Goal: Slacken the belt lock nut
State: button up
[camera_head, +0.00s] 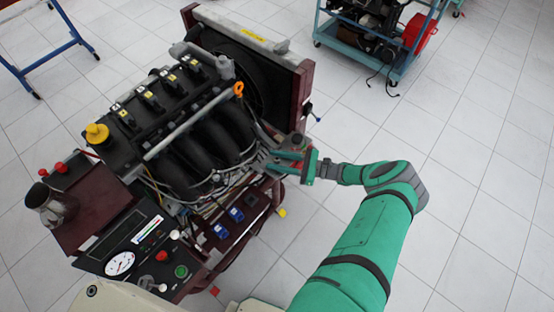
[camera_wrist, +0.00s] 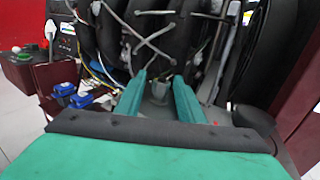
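My gripper (camera_head: 276,161) is at the right side of the engine trainer (camera_head: 190,140), low beside the engine block and near the radiator frame. In the wrist view the two green fingers of my gripper (camera_wrist: 160,90) stand apart. A small grey part (camera_wrist: 159,91) shows in the gap between them. I cannot tell whether it is the belt lock nut or whether the fingers touch it. The belt and its lock nut are not clearly seen in either view.
The radiator (camera_head: 262,62) in its dark red frame stands close to the gripper. Loose wires (camera_wrist: 95,75) and black hoses run around the engine. A control panel (camera_head: 135,250) is at the lower left. Tiled floor on the right is free, up to a blue trolley (camera_head: 375,50).

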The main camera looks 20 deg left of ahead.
jog(key=shift+w+d, duration=0.1)
jog(key=shift+d, duration=0.35)
jog(key=w+d, duration=0.1)
jog(key=d, duration=0.8)
jog(key=shift+d, duration=0.35)
jog(key=shift+d, duration=0.1)
